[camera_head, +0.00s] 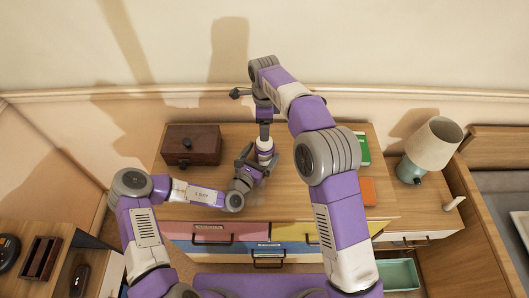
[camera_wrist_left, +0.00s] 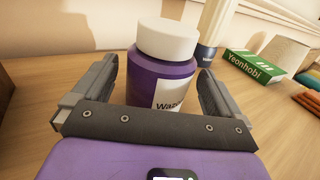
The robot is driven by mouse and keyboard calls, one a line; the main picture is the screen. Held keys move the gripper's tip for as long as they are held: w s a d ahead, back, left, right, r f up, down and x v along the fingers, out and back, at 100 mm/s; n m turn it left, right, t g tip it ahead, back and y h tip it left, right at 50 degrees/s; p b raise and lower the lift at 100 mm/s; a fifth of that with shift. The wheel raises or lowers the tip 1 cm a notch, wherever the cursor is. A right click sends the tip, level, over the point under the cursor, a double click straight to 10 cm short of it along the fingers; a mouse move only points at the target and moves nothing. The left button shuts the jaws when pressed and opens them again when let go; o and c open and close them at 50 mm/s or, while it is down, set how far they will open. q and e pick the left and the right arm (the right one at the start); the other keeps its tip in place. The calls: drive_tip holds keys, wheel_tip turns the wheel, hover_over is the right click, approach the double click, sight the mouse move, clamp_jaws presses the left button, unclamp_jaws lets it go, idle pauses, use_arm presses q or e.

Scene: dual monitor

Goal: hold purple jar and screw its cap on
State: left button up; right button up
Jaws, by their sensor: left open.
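The purple jar (camera_wrist_left: 160,80) stands upright on the wooden desk, with a white label and a white cap (camera_wrist_left: 168,38) on its top. Whether the cap is screwed tight cannot be seen. My left gripper (camera_head: 255,168) is open, with one finger on each side of the jar. The fingers also show in the left wrist view (camera_wrist_left: 150,92). In the head view the jar (camera_head: 265,150) is small and partly hidden. My right arm reaches over the desk, and my right gripper (camera_head: 265,132) points down above or behind the jar; its fingers are too small to read.
A brown box (camera_head: 192,146) sits at the desk's back left. A green box (camera_head: 363,150) and an orange item (camera_head: 367,191) lie on the right, before a lamp (camera_head: 433,145). Coloured drawers line the desk front.

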use_arm(q)
drive_tip(key=shift+x, duration=1.15)
